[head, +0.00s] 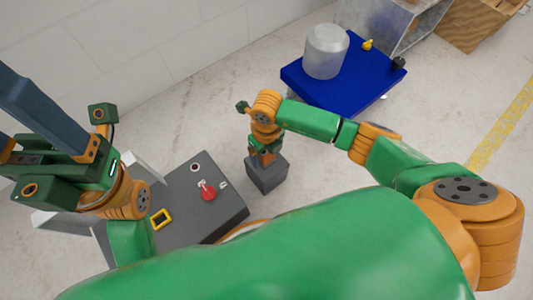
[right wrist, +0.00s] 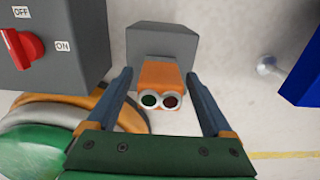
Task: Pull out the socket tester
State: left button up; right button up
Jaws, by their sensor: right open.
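The socket tester (right wrist: 160,82) is an orange block with a green and a dark red round light on its near end. It stands against a grey box (right wrist: 160,42) on the floor, which also shows in the head view (head: 267,177). My right gripper (right wrist: 163,92) is open, with one finger on each side of the tester and a visible gap to each. In the head view my right gripper (head: 264,153) is above the grey box, and the tester is mostly hidden there. My left gripper (head: 30,128) is raised at the left, fingers spread and empty, tips cut off.
A grey control panel (head: 222,212) with a red switch (head: 208,193) and a yellow square frame (head: 161,218) stands left of the grey box. A blue table (head: 355,85) at the back right bears a metal canister (head: 326,52). Open floor lies between.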

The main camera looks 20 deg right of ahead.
dwell(0.3)
grip_shut()
dwell(0.3)
jog(key=shift+r, duration=0.1)
jog(key=shift+r+p, duration=2.95)
jog(key=shift+p, duration=0.15)
